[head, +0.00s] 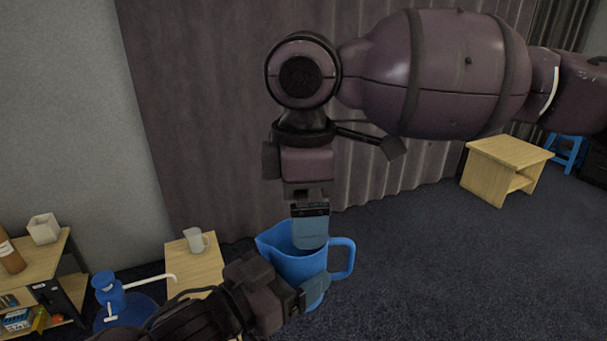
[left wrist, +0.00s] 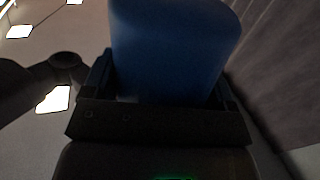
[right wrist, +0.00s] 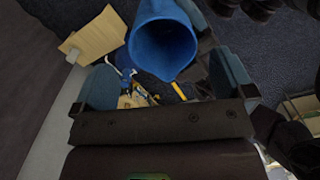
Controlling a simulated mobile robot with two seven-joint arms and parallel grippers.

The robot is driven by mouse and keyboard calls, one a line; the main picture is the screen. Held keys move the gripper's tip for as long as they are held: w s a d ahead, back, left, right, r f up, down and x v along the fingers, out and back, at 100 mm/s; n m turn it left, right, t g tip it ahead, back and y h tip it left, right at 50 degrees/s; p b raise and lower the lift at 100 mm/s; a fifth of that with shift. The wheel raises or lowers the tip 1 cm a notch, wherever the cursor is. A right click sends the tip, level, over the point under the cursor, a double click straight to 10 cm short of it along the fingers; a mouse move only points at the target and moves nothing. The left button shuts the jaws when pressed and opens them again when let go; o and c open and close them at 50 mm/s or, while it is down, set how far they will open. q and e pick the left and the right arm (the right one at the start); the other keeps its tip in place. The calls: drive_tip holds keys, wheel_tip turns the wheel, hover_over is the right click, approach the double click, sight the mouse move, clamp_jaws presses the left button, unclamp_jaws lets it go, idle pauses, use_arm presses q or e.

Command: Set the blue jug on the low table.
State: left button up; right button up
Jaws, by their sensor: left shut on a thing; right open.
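The blue jug (head: 279,264) hangs upright in the lower middle of the head view, its handle to the right. My left gripper (head: 312,290) is shut on the jug's lower side; the jug also fills the middle of the left wrist view (left wrist: 172,50). My right gripper (head: 310,228) is open and points down at the jug's rim. In the right wrist view the jug's open mouth (right wrist: 165,48) shows between the parted fingers; contact cannot be told. A low wooden table (head: 190,262) with a pale mug (head: 195,240) stands left of the jug.
A wooden side table (head: 500,155) stands at the right with a blue stool (head: 568,150) behind it. A shelf (head: 40,262) with a bottle and a white pot is at the far left, near a blue pump (head: 110,290). Dark carpet between is clear.

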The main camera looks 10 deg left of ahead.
wheel_tip(320, 180, down, 6)
idle(0.4)
drive_tip(key=c, duration=0.7)
use_arm(q)
drive_tip(key=o, duration=0.6)
use_arm(e)
drive_tip(key=shift+c, duration=1.3)
use_arm(q)
drive_tip(key=o, duration=0.3)
